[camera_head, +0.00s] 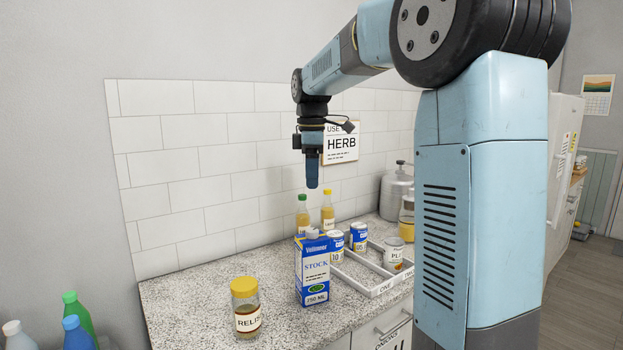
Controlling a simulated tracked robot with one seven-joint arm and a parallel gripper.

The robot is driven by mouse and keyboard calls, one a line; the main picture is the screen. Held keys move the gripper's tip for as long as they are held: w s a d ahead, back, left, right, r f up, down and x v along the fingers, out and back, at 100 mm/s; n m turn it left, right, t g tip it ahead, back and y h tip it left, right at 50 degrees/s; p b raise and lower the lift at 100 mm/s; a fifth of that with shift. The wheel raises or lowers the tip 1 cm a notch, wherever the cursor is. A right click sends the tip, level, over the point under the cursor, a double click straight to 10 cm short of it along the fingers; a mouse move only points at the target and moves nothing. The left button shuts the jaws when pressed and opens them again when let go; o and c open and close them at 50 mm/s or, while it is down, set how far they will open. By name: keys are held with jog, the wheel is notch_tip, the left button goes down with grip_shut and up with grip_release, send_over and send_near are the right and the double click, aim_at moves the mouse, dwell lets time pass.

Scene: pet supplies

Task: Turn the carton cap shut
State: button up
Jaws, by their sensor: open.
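The carton (313,272) is a blue and white box labelled "Vollimere STOCK", upright on the speckled counter. Its cap (312,233) is a small grey piece on top; how far it is turned cannot be told at this size. My gripper (312,184) points straight down above the carton, with a clear gap between its tips and the cap. It is open and holds nothing visible. The fingers overlap from this side, so the space between them is hidden.
A relish jar (246,308) with a yellow lid stands left of the carton. A white divided tray (373,287) with several cans is close on the right. Two bottles (328,211) stand behind. The counter (195,290) is clear at left.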

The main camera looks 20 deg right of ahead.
aim_at(312, 230)
dwell(0.6)
notch_tip(312, 230, down, 14)
jog(key=shift+d+r, duration=0.1)
jog(key=shift+r, duration=0.05)
dwell(0.6)
jog(key=shift+c, duration=0.3)
jog(key=c, duration=1)
